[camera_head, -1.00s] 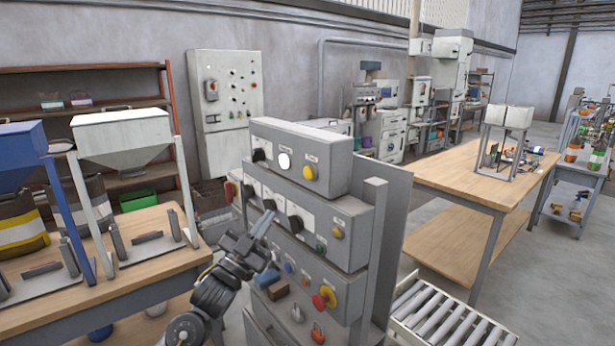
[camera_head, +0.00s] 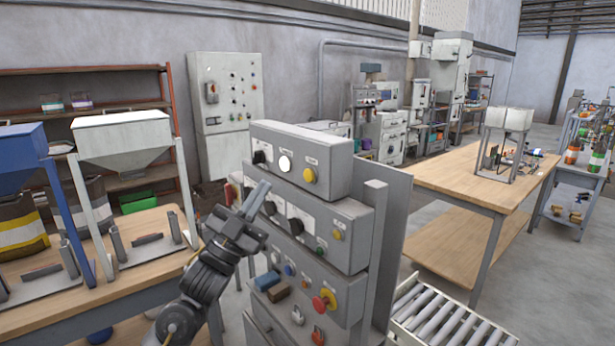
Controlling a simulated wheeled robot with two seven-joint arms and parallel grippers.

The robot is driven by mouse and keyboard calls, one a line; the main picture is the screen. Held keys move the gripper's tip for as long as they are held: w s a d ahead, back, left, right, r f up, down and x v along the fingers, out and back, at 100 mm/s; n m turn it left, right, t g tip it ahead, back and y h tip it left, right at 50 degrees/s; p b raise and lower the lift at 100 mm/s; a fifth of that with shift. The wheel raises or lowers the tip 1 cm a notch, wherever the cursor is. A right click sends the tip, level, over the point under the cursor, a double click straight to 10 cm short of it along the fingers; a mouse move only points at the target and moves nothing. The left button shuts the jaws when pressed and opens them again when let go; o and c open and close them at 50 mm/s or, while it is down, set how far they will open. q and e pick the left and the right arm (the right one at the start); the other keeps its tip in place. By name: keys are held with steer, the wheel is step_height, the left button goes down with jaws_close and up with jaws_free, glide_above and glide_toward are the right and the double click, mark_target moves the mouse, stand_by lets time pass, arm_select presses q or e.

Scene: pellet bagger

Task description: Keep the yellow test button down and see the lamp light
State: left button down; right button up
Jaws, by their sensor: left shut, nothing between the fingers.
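The control panel's top box (camera_head: 322,155) carries a black knob (camera_head: 258,157), a round white lamp (camera_head: 284,163) and a yellow button (camera_head: 309,175). The lamp face looks white; I cannot tell if it is lit. Another yellow button (camera_head: 337,235) is on the middle box. The labels are too small to read, so I cannot tell which is the test button. My left gripper (camera_head: 261,188) is shut and empty, its fingers pointing up in front of the panel's left part. It is below and left of the upper yellow button, apart from it. My right gripper is not in view.
A red mushroom button (camera_head: 321,303) and other switches are on the lower box. Hoppers stand on a wooden bench (camera_head: 145,245) at left. A roller conveyor (camera_head: 455,325) lies at right, below a wooden table (camera_head: 470,165).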

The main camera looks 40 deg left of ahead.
mark_target(307, 169)
arm_select(q)
steer(key=w+d, duration=0.2)
steer(key=w, duration=0.5)
steer(key=shift+w+d, duration=0.15)
steer(key=shift+w, duration=0.1)
stand_by(1.9)
steer(key=shift+w+d, duration=0.15)
steer(key=shift+w, duration=0.2)
steer(key=shift+w+d, duration=0.1)
steer(key=shift+w, duration=0.3)
stand_by(0.7)
steer(key=shift+s, duration=0.15)
stand_by(2.0)
steer(key=shift+s+a, duration=0.25)
steer(key=shift+s, duration=0.45)
steer(key=shift+s+a, duration=0.25)
steer(key=shift+s, duration=0.55)
steer(key=shift+s+a, duration=0.2)
steer(key=shift+s, duration=0.55)
steer(key=shift+s+a, duration=0.25)
steer(key=shift+s, duration=0.55)
